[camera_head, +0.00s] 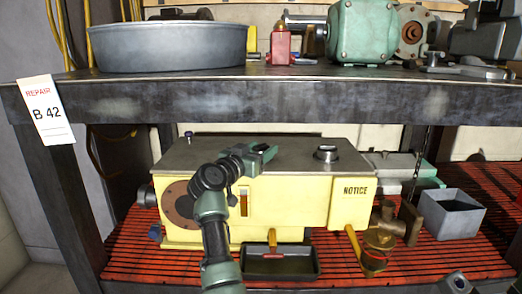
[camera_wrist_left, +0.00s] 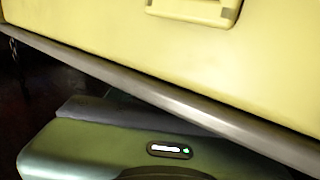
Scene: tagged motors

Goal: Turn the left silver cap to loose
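A yellow motor housing (camera_head: 290,205) with a grey top stands on the red slatted lower shelf. One silver cap (camera_head: 327,153) with a dark base sits on the right part of its top. The left wrist view shows the yellow housing (camera_wrist_left: 110,45) close up, but no fingertips or cap.
The upper shelf edge (camera_head: 280,103) runs above the housing and limits headroom. A black tray (camera_head: 280,264) lies in front. A brass fitting (camera_head: 380,240) and grey bin (camera_head: 450,213) stand at the right.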

